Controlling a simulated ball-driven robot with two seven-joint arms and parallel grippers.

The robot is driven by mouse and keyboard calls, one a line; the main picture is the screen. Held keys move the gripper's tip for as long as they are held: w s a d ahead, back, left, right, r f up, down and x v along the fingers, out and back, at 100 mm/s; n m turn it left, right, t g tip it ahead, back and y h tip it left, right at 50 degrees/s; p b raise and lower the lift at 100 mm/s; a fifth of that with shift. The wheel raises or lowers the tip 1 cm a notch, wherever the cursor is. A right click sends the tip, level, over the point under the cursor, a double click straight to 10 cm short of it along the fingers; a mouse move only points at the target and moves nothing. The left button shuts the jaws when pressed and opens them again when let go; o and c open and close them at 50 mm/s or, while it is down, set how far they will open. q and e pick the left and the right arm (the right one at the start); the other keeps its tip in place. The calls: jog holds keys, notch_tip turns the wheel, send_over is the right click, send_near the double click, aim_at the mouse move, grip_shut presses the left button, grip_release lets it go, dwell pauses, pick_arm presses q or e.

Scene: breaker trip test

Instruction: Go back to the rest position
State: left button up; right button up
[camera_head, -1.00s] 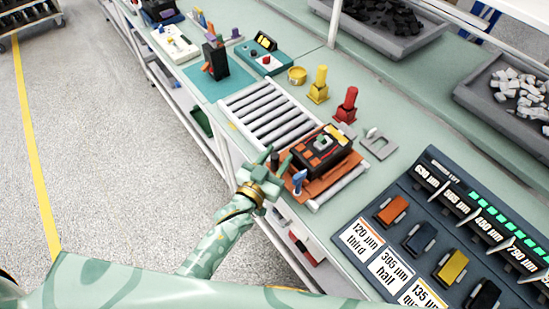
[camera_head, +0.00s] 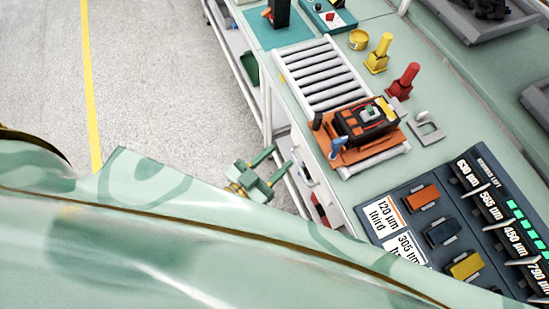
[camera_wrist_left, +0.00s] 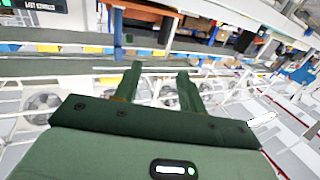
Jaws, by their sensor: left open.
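My left gripper (camera_head: 275,166) is open and empty in the head view, beside the near edge of the bench and over the floor. Its two green fingers also show apart in the left wrist view (camera_wrist_left: 158,88), with nothing between them. A black breaker (camera_head: 366,121) with orange and green parts sits on an orange carrier plate (camera_head: 345,155) at the near end of the roller conveyor (camera_head: 322,76). The gripper is to the left of the plate and apart from it. My right gripper is not in view.
A dark panel (camera_head: 408,196) with coloured blocks and printed cards lies on the bench at right. A red post (camera_head: 404,82), a yellow post (camera_head: 378,54) and a grey bracket (camera_head: 426,128) stand behind the plate. Grey floor (camera_head: 160,85) at left is clear.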

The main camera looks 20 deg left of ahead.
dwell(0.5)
pick_arm(q)
jog(key=s+a+f+g+y, duration=0.2)
jog(key=s+f+g, duration=0.25)
jog(key=f, duration=0.65)
jog(key=s+a+f+g+y, duration=0.25)
jog(key=s+f, duration=0.25)
jog(key=f, duration=0.6)
jog(key=s+a+f+g+y+b, duration=0.1)
jog(key=s+a+f+g, duration=0.3)
jog(key=s+f, duration=0.4)
jog(key=s+a+f+g+y+b, duration=0.1)
jog(key=s+a+f+g+b, duration=0.2)
jog(key=s+f, duration=0.6)
jog(key=shift+s+a+f+n+g, duration=0.3)
jog(key=shift+s+a+g, duration=0.6)
jog(key=shift+s+a, duration=0.25)
